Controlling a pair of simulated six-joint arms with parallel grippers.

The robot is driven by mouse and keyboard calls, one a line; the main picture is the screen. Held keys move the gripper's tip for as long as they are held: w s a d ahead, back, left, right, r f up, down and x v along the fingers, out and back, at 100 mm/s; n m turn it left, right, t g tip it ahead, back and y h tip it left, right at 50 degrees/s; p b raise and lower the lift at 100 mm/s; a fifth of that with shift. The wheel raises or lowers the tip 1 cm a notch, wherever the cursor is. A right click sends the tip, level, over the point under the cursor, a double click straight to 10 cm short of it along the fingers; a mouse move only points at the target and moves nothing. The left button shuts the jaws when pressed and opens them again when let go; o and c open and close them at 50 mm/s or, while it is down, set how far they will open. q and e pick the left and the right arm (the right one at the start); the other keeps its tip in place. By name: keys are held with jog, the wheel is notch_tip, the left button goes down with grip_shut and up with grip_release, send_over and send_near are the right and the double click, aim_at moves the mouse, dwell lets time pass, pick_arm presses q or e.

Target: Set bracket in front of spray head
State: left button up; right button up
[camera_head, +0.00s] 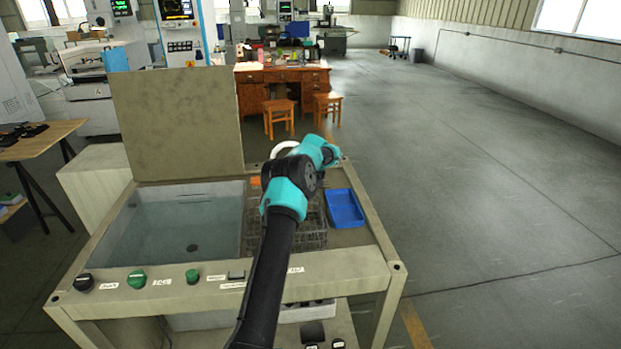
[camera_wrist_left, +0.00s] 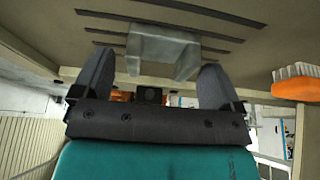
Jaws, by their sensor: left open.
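The bracket (camera_wrist_left: 160,48) is a light grey, U-shaped block in the left wrist view. It rests against a beige surface with dark slots. My left gripper (camera_wrist_left: 158,68) is open, with one dark finger at each side of the bracket; contact cannot be told. In the head view my teal and black arm reaches over the wash bench (camera_head: 330,268) to its back right; its fingers and the bracket are hidden there. I cannot make out the spray head for certain; a white curved piece (camera_head: 284,147) shows behind my arm. My right gripper is not in view.
An orange brush (camera_wrist_left: 295,82) lies near the bracket. A water basin (camera_head: 185,225) fills the bench's left half, with a raised panel (camera_head: 180,120) behind it. A wire basket (camera_head: 315,230) and a blue tray (camera_head: 344,208) sit on the right. Open floor lies beyond.

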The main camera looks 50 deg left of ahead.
pick_arm(q)
jog(key=v, duration=1.1)
jog(key=shift+r, duration=0.1)
